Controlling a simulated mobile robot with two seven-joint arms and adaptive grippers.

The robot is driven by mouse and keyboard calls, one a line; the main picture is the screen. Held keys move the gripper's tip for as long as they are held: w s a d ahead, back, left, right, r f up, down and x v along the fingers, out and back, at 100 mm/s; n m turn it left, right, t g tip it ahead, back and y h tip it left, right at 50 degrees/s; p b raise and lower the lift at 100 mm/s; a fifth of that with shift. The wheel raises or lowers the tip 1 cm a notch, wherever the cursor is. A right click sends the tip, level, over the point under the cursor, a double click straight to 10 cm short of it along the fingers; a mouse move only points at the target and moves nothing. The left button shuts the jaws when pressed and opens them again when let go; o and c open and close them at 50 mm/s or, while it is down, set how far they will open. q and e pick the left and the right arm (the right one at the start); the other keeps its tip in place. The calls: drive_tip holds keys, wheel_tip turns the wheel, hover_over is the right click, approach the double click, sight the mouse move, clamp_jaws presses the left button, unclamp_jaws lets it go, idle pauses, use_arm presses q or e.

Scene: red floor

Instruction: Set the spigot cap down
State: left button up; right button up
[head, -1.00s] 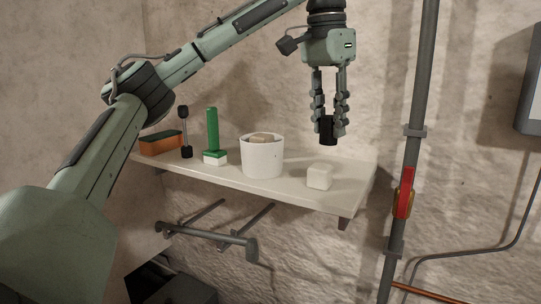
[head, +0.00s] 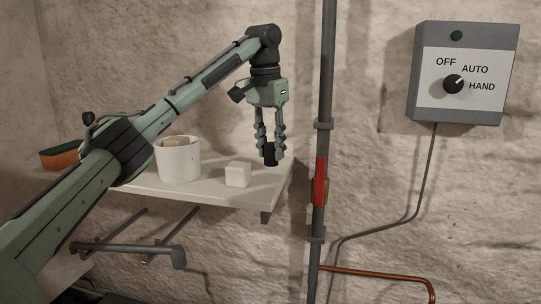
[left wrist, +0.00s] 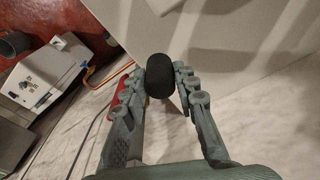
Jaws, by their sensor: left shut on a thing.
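The black spigot cap (head: 270,154) is held at the fingertips of my left gripper (head: 270,148), which is shut on it and points down. In the head view it shows over the right end of the white wall shelf (head: 208,190). I cannot tell whether its underside touches the shelf. In the left wrist view, the dark round cap (left wrist: 160,76) sits between the two fingers of the left gripper (left wrist: 161,84). My right gripper is not in view.
A white block (head: 237,175) and a white pot (head: 178,160) stand on the shelf, left of the cap. A vertical pipe (head: 326,90) with a red lever (head: 321,181) and a switch box (head: 466,75) are to the right.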

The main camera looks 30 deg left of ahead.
sight(267, 147)
use_arm(q)
drive_tip(key=shift+f, duration=1.1)
drive_tip(key=shift+f, duration=0.1)
drive_tip(key=o, duration=0.9)
drive_tip(key=shift+o, duration=0.2)
drive_tip(key=r, duration=0.4)
drive_tip(key=s+r, duration=0.1)
drive_tip(key=r, duration=0.7)
drive_tip(key=shift+s+a, duration=0.1)
drive_tip(key=shift+s, duration=0.15)
